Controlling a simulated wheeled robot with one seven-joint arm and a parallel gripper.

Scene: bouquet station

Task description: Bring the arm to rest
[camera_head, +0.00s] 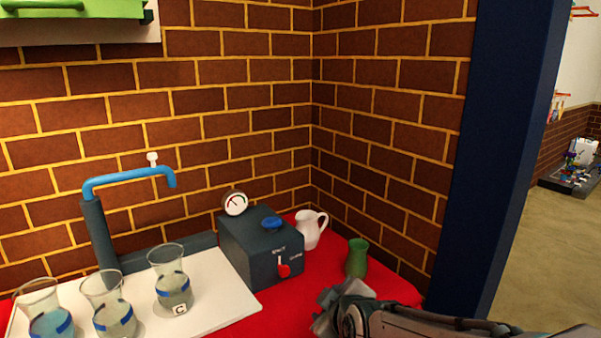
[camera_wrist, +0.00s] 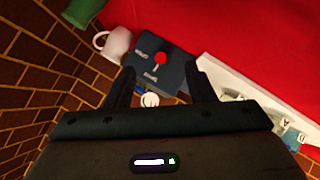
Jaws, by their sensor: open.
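My arm reaches in from the lower right of the head view, with my gripper (camera_head: 330,308) above the red table near the green vase. Part of the gripper is cut off or blurred there. In the wrist view my gripper (camera_wrist: 160,88) shows two dark fingers spread apart with nothing held between them. Beyond the fingers lies a dark box with a red lever (camera_wrist: 158,62), apart from them. The same dark box (camera_head: 262,252) stands on the table in the head view, with a gauge and a blue knob on top.
A white jug (camera_head: 309,231) and a green vase (camera_head: 357,258) stand right of the box. Glass beakers (camera_head: 172,290) with blue bands stand on a white board (camera_head: 222,285) at left, under a blue tap (camera_head: 125,178). Brick walls close the back; open floor (camera_head: 545,240) lies right.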

